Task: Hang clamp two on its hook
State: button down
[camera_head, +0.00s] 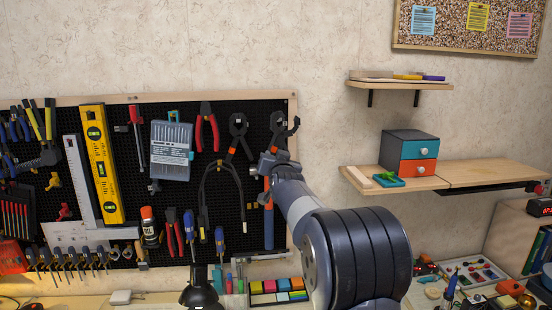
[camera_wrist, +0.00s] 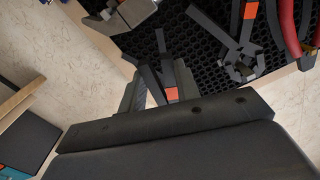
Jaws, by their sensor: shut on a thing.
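Clamp two (camera_head: 279,130) is a black clamp with an orange part, at the upper right of the pegboard in the head view. My gripper (camera_head: 268,161) is shut on its lower part, and its jaws point up. In the wrist view, the clamp's dark arms and orange piece (camera_wrist: 172,94) show between my gripper's fingers (camera_wrist: 160,88). A similar black clamp with orange (camera_head: 238,126) hangs just left of it and also shows in the wrist view (camera_wrist: 239,42). The hook for clamp two is hidden, and I cannot tell whether the clamp touches the board.
The black pegboard (camera_head: 220,258) has a wooden frame. Red pliers (camera_head: 207,128) hang to the left. A blue-handled hammer (camera_head: 269,225) hangs below my gripper. Wooden shelves (camera_head: 395,188) stand to the right, with bare wall between them and the board.

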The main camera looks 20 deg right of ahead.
jog(key=shift+p+x, duration=1.8)
jog(key=shift+x, duration=0.75)
jog(key=shift+w+f+b, duration=0.4)
jog(key=shift+f+b, duration=0.25)
jog(key=c, duration=1.3)
grip_release()
jog(key=shift+c, duration=0.2)
jog(key=shift+o, duration=0.3)
jog(key=shift+f, duration=0.1)
